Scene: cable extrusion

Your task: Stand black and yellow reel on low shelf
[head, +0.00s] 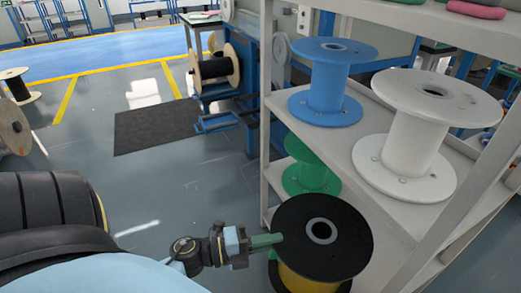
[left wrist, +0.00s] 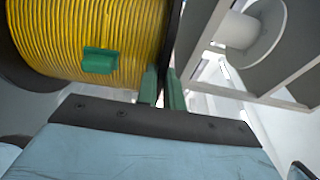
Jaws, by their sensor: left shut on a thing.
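The black and yellow reel (head: 308,222) is in front of the white shelf unit in the head view, its black flange facing up and its yellow winding (head: 303,282) below. My left gripper (head: 268,240) is shut on the edge of the black flange. In the left wrist view the green fingers (left wrist: 163,90) are on either side of the flange, next to the yellow winding (left wrist: 90,28). A small green block (left wrist: 98,61) shows against the winding; I cannot tell what it is. The low shelf is largely hidden behind the reel. My right gripper is not in view.
The shelf unit's upright (head: 266,110) is just left of the stored reels. A blue reel (head: 327,85) and a white reel (head: 425,135) stand on the upper board, with a green reel (head: 310,170) below. Grey floor (head: 190,190) is open to the left.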

